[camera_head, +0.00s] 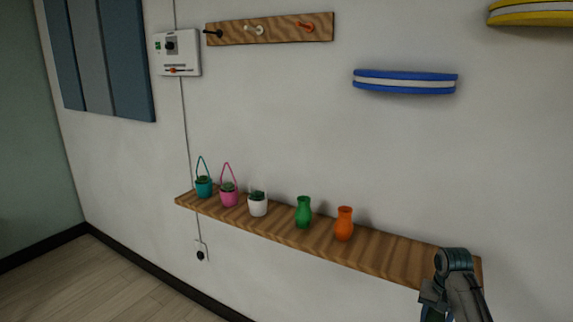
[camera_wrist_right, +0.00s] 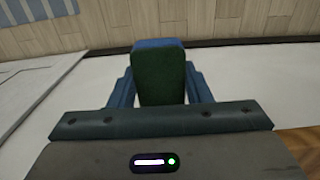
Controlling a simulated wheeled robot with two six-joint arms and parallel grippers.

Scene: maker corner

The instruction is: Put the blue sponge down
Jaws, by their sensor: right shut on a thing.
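The blue sponge (camera_wrist_right: 160,76), a block with blue edges and a dark green face, is in the right wrist view. My right gripper (camera_wrist_right: 159,88) is shut on it, with one finger on each side. In the head view my right arm shows at the lower right, in front of the right end of the wooden shelf (camera_head: 385,257). The sponge cannot be made out clearly there. My left gripper is in neither view.
On the shelf stand a teal pot (camera_head: 204,187), a pink pot (camera_head: 229,196), a white pot (camera_head: 258,205), a green vase (camera_head: 303,213) and an orange vase (camera_head: 344,224). The shelf right of the orange vase looks clear. A peg rail (camera_head: 280,30) hangs above.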

